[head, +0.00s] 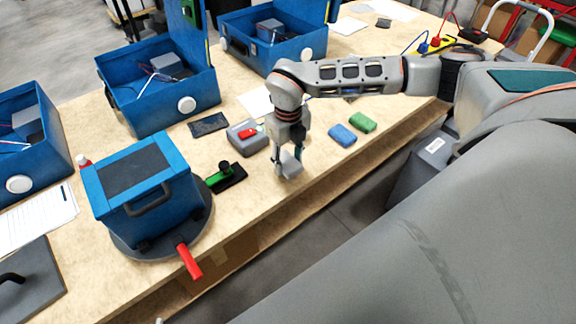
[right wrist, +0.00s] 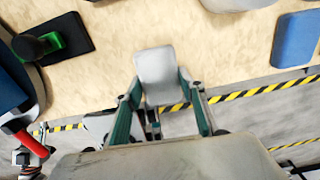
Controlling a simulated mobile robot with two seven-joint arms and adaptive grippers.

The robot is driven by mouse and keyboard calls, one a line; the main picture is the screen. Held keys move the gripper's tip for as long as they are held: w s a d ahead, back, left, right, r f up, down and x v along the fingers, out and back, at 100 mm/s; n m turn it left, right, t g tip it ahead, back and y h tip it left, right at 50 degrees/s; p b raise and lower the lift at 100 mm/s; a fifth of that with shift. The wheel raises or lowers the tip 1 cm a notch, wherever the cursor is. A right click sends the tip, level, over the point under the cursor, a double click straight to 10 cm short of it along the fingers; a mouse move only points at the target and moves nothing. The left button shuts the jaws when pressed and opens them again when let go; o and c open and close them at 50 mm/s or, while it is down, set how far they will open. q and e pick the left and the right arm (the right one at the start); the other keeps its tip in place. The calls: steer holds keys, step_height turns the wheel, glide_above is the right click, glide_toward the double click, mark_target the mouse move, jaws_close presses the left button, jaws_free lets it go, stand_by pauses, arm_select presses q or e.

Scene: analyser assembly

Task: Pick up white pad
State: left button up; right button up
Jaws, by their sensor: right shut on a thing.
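The white pad (right wrist: 160,72) is between the fingers of my right gripper (right wrist: 162,95) in the right wrist view. In the head view the pad (head: 291,164) shows pale at the fingertips of my right gripper (head: 285,158), close over the front edge of the table. The gripper is shut on the pad. I cannot tell whether the pad still touches the table. My left gripper is not in view.
A blue pad (head: 342,135) and a green pad (head: 363,122) lie to the right. Open blue cases (head: 160,85) line the back.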

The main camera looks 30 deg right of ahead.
mark_target(288, 162)
step_height(288, 162, up, 17)
steer(key=shift+r, duration=0.2)
steer(key=shift+c, duration=0.4)
